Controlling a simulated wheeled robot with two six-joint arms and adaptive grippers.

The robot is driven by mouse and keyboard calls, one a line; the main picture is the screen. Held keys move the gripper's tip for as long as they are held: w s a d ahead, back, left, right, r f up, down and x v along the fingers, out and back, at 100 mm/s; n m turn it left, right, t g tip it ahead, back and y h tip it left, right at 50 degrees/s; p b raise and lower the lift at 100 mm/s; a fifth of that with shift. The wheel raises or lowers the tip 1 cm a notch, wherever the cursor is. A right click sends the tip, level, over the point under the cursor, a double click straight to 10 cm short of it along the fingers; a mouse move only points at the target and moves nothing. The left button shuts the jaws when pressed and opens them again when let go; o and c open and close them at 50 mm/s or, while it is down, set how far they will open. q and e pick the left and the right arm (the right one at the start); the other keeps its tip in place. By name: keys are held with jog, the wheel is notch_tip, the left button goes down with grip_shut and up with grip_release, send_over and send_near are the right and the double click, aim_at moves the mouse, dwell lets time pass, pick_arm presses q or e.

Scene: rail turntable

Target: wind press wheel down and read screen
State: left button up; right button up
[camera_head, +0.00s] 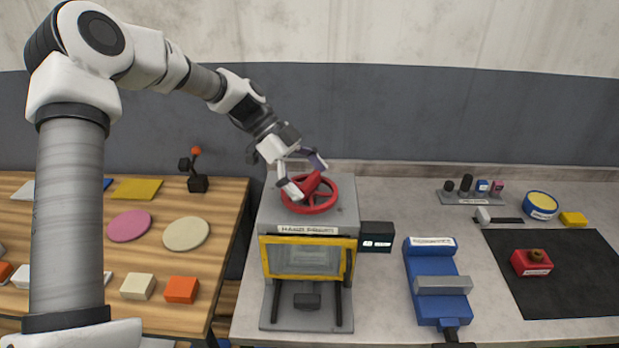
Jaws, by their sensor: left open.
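The red press wheel (322,205) lies flat on top of the grey press (350,222), with a red knob or handle standing up from it. My left gripper (304,188) is open at the wheel, its fingers around or just beside the red handle; whether they touch it I cannot tell. The press has a yellow-framed clear front window (305,257) and a grey block (306,301) low inside. A small black screen box (376,238) with white marks sits at its right side; the marks are too small to read. My right gripper does not show.
A blue vise-like device (428,265) stands right of the press. A black mat (575,270) bears a red block (531,262). A rack with small parts (470,194) stands behind. A wooden table (170,263) at left holds discs and blocks.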

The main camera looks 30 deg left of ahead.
pick_arm(q)
jog(key=shift+c, duration=1.3)
jog(key=shift+s+d+r, duration=0.1)
jog(key=shift+s+r, duration=0.05)
jog(key=shift+s, duration=0.05)
jog(key=c, duration=0.7)
jog(key=n+b, duration=0.1)
jog(key=t+b, duration=0.1)
jog(key=shift+f+n+t+b, duration=0.2)
jog(key=shift+n+t+b, duration=0.1)
jog(key=shift+n, duration=0.1)
jog(key=shift+c, duration=0.2)
jog(key=shift+r+n+y, duration=0.1)
jog(key=shift+n+y, duration=0.2)
jog(key=shift+n, duration=0.1)
jog(key=shift+r+t, duration=0.15)
jog(key=shift+t, duration=0.25)
jog(key=o, duration=1)
